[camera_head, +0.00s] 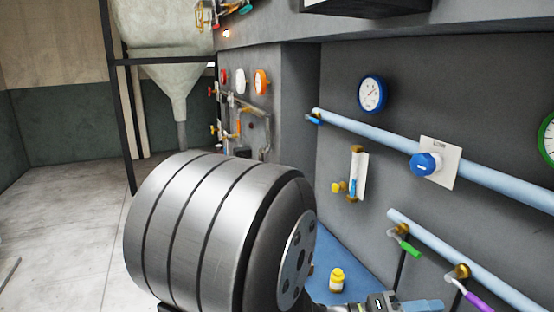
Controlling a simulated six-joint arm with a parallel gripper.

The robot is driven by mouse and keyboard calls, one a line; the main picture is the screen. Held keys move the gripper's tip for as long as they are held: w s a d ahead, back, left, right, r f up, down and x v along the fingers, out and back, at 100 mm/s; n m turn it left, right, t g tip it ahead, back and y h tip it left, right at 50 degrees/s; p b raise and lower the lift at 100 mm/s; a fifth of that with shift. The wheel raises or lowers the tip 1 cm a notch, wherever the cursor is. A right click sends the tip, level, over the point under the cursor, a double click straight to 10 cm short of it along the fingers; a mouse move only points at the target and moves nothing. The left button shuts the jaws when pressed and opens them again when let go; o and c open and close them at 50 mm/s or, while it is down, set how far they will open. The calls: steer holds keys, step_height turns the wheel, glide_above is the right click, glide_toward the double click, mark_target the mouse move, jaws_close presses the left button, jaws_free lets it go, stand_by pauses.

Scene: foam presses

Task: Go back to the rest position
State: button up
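The end of my arm shows at the bottom edge, right of the middle. What looks like my gripper (422,305) is a dark body with a blue-grey part pointing right. The bottom edge of the picture cuts it off, so I cannot tell whether its fingers are open or shut. I see nothing held in it. A small yellow bottle (337,280) stands upright on a blue surface (350,258), left of the gripper and apart from it.
A grey panel on the right carries a blue gauge (372,94), light-blue pipes (400,137), a blue knob (425,163), a green-handled valve (408,246) and a purple-handled valve (474,297). A hopper (178,80) stands at the back left. The left floor (60,220) is mostly clear.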

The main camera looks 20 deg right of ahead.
steer(key=shift+v, duration=2.45)
steer(key=o, duration=1.3)
steer(key=shift+d, duration=0.1)
steer(key=shift+o, duration=0.4)
steer(key=shift+w+r, duration=0.15)
steer(key=w+a+r+m+t+y, duration=0.1)
steer(key=w+a+r+m+y, duration=0.15)
steer(key=w+r+m, duration=0.7)
steer(key=w+a+r+m+t+y, duration=0.1)
steer(key=w+a+r+m, duration=0.35)
steer(key=w+r, duration=0.9)
steer(key=s+d+r, duration=0.1)
steer(key=s+d, duration=0.6)
steer(key=d, duration=0.3)
steer(key=shift+r+m, duration=0.2)
steer(key=shift+m, duration=0.2)
steer(key=shift+s+h, duration=0.1)
steer(key=shift+h, duration=0.15)
